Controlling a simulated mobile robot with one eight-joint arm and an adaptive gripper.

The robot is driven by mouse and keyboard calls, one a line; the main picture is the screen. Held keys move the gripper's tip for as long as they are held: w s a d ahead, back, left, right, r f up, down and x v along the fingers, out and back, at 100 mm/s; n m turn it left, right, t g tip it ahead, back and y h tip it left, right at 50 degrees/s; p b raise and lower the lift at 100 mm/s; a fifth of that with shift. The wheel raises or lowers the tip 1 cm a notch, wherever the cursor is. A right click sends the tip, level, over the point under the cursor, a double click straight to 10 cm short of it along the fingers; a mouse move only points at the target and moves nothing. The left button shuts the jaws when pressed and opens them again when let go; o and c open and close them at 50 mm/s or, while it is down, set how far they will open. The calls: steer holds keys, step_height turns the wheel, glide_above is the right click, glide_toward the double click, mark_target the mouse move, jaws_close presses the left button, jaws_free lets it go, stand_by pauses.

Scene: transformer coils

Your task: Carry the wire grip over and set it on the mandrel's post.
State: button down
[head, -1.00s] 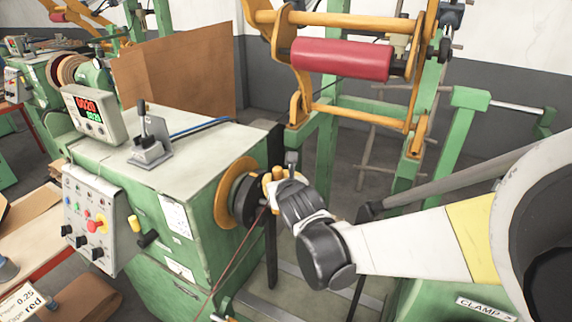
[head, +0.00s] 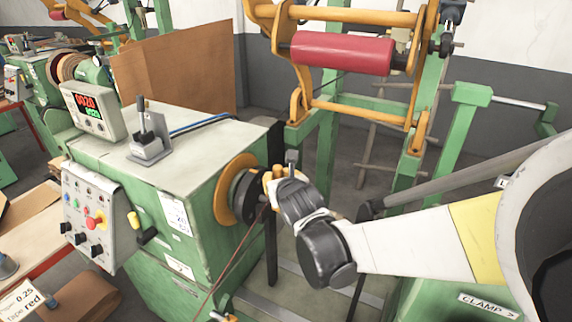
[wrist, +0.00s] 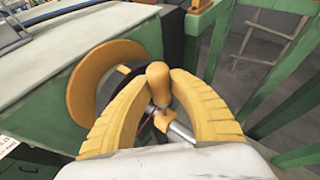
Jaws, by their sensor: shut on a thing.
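My gripper (head: 272,179) is at the front of the mandrel (head: 249,197) on the side of the green winding machine. In the wrist view its two yellow ribbed fingers (wrist: 160,72) are shut on the orange wire grip (wrist: 157,86), a rounded upright handle with a small orange part below it. The mandrel's orange disc (head: 222,190) stands just beyond the fingers and shows in the wrist view (wrist: 90,84). A metal rod shows beside the grip. The fingers partly hide the mandrel, so I cannot tell whether the grip touches the post.
A thin brownish-red wire (head: 232,256) runs from near my gripper down to the floor area. The control box (head: 95,218) hangs on the machine's front. A green stand with an orange frame and a red roller (head: 340,53) is behind. The machine top (head: 190,145) is mostly clear.

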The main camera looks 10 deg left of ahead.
steer(key=shift+f+b, duration=0.95)
steer(key=shift+f, duration=0.3)
steer(key=shift+f+b, duration=0.75)
steer(key=shift+f, duration=0.05)
steer(key=c, duration=1.2)
jaws_free()
steer(key=shift+s, duration=0.1)
steer(key=v, duration=1.1)
steer(key=shift+s+d+r, duration=0.2)
steer(key=shift+s+r, duration=0.05)
steer(key=shift+s, duration=0.05)
